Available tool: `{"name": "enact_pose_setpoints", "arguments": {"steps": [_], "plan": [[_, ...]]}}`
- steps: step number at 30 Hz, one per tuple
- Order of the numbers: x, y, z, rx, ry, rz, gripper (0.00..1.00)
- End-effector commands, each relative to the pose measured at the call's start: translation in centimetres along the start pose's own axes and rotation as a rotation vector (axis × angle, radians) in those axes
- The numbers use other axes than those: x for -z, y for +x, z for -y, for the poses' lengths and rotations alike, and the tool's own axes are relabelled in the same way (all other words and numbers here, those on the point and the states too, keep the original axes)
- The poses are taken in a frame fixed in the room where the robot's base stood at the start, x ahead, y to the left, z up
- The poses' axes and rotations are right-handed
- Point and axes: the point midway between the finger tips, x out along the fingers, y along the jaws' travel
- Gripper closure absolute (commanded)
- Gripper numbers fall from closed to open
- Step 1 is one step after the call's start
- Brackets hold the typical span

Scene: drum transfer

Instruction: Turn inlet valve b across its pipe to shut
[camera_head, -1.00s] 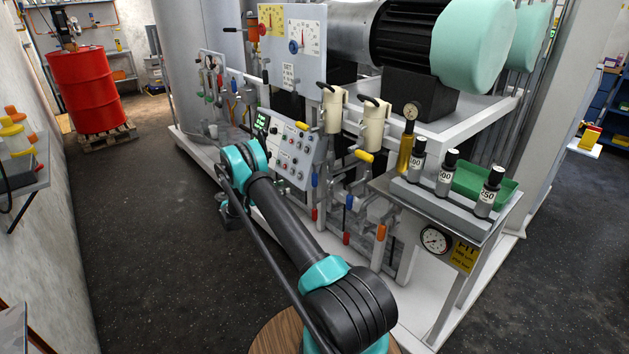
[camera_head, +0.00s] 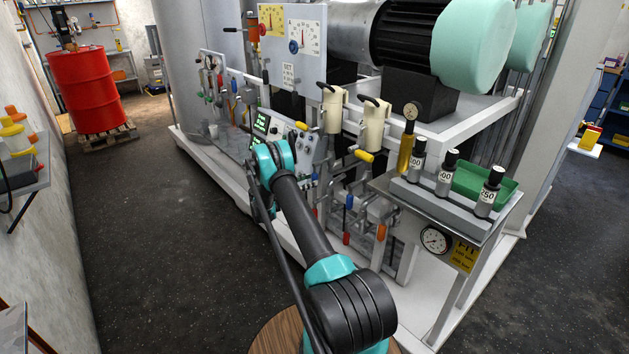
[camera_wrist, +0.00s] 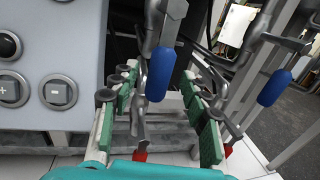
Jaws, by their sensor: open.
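In the wrist view my gripper (camera_wrist: 160,108) is open, with its green-padded fingers spread apart. A valve with a blue handle (camera_wrist: 160,76) hangs in line with the gap between the fingers; no contact is clear. A second blue-handled valve (camera_wrist: 275,88) hangs to the right, outside the right finger. Red handle ends (camera_wrist: 140,155) show lower down, partly hidden by the gripper. No label shows which valve is inlet valve b. In the head view a blue handle (camera_head: 349,202) hangs on the pipework right of my arm; my gripper is hidden there behind my wrist.
A grey control panel with round buttons (camera_wrist: 58,92) stands close on the left in the wrist view. An orange handle (camera_head: 381,231) and a yellow one (camera_head: 365,156) stick out near the pipework. A gauge bench (camera_head: 437,240) is at right. The dark floor (camera_head: 170,240) at left is clear.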

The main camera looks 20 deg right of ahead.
Motion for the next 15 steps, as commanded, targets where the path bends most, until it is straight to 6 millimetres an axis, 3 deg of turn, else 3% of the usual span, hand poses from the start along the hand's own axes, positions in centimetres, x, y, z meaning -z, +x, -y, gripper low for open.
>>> {"name": "enact_pose_setpoints", "arguments": {"steps": [6, 15], "plan": [[0.0, 2.5, 0.0, 0.0, 0.0, 0.0, 0.54], [0.0, 3.2, 0.0, 0.0, 0.0, 0.0, 0.54]]}}
